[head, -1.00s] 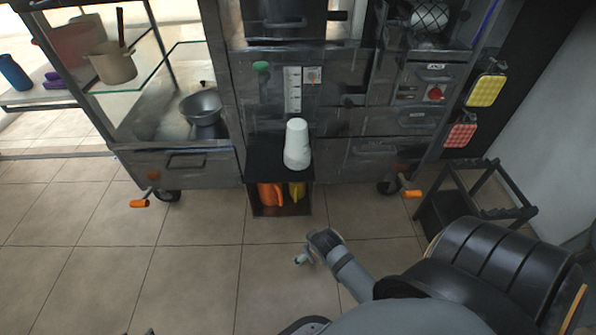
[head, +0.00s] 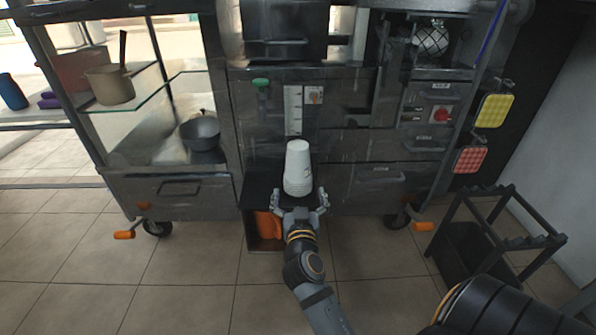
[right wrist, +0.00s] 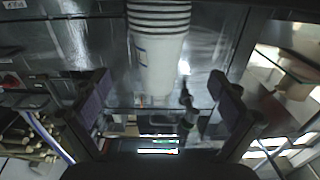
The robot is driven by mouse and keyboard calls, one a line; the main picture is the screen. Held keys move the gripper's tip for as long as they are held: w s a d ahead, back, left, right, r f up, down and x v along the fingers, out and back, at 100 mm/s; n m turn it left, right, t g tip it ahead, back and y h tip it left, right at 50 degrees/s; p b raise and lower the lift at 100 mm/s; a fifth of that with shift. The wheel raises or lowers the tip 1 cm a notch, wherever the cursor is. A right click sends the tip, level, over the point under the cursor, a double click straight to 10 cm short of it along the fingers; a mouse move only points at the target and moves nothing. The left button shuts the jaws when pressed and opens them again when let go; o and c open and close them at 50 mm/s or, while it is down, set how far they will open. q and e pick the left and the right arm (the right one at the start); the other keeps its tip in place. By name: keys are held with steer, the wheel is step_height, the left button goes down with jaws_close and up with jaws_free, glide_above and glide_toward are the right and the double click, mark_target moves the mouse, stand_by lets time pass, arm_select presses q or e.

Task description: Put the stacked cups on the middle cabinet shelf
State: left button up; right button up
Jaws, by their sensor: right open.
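A stack of white cups (head: 298,168) stands upside down on the black top (head: 257,189) of a small low cabinet unit, its rims at the bottom. My right gripper (head: 299,198) is open in front of the stack's lower part, one finger towards each side. In the right wrist view the stack (right wrist: 158,50) appears with its rims at the top, centred between the spread finger pads and apart from both. An open compartment under the black top holds an orange item (head: 266,226); my gripper and arm hide its right part. My left gripper is not in view.
A metal cart with drawers (head: 374,173) stands behind the stack. A black rack (head: 478,235) stands at right. Floor at front left is clear.

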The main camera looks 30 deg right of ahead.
mark_target(298, 178)
steer(key=x, duration=0.5)
steer(key=shift+w+d+b, duration=0.1)
steer(key=shift+d+b, duration=0.05)
steer(key=shift+b, duration=0.25)
steer(key=b+x, duration=0.2)
steer(key=x, duration=0.3)
steer(key=shift+d, duration=0.1)
steer(key=shift+r, duration=0.1)
steer(key=c, duration=1.4)
steer(key=shift+r, duration=0.1)
